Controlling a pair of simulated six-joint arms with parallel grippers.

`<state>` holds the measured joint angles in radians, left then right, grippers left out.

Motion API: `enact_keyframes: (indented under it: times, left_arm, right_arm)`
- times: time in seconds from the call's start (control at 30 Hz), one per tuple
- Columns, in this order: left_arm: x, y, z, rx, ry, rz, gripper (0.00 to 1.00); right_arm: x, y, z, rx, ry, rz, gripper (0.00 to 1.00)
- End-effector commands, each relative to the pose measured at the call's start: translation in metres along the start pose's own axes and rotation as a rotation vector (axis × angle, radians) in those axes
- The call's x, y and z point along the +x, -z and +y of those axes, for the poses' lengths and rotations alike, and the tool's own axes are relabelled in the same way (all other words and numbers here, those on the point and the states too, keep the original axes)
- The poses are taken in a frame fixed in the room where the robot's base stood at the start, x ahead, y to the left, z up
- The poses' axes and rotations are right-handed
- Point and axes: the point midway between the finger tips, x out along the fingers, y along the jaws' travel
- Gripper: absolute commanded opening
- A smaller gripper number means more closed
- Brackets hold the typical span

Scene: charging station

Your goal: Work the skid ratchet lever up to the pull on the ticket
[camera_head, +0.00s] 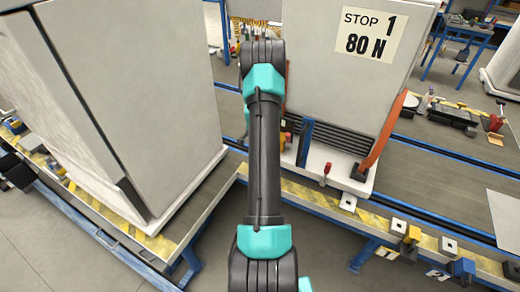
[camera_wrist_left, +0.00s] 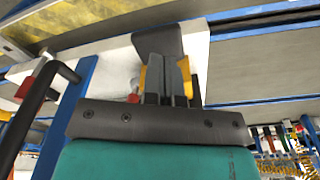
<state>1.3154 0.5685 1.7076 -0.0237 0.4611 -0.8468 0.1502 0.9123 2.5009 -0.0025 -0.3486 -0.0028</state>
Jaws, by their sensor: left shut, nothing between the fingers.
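The ticket (camera_head: 370,35) on the front of the pale cabinet at upper centre reads "STOP 1, 80 N". The cabinet stands on a white skid (camera_head: 340,183) with a dark slatted panel above it. A slanted orange bar or strap (camera_head: 385,135) runs down to a dark block (camera_head: 358,173) at the skid's right. A small red-tipped part stands at the front edge; I cannot tell which part is the ratchet lever. My left gripper is hidden by its arm in the head view. In the left wrist view, the gripper (camera_wrist_left: 167,62) is shut and empty, in front of a dark grey part.
A large pale cabinet (camera_head: 130,90) fills the left. A blue post (camera_head: 305,142) stands beside my arm. A yellow-striped edge with blue rails runs along the front, with numbered brackets (camera_head: 462,268) at lower right. A black bent handle (camera_wrist_left: 45,95) is left in the wrist view.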

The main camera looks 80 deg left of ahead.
Motion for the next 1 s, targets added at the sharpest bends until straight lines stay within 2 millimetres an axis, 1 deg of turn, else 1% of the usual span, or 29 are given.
enact_keyframes:
  times: [0.03, 0.1, 0.23, 0.63, 0.73, 1.0]
  left_arm:
    - [0.006, 0.0, 0.0, 0.0, -0.001, -0.001, 0.0]
    - [0.011, 0.0, 0.0, 0.0, -0.001, -0.001, 0.0]
    - [0.019, 0.0, 0.0, 0.0, 0.0, 0.0, 0.0]
    - [0.021, 0.0, 0.0, 0.0, 0.0, 0.0, 0.0]
    - [0.024, -0.001, 0.0, 0.0, -0.001, -0.001, 0.0]
    - [0.047, -0.003, 0.0, 0.0, -0.001, -0.001, 0.0]
  right_arm:
    - [0.0, 0.0, 0.0, 0.0, 0.0, 0.0, 0.43]
    - [0.0, 0.0, 0.0, 0.0, 0.0, 0.0, 0.43]
    - [0.0, 0.0, 0.0, 0.0, 0.0, 0.0, 0.43]
    - [0.0, 0.0, 0.0, 0.0, 0.0, 0.0, 0.43]
    - [0.0, 0.0, 0.0, 0.0, 0.0, 0.0, 0.43]
    - [0.0, 0.0, 0.0, 0.0, 0.0, 0.0, 0.43]
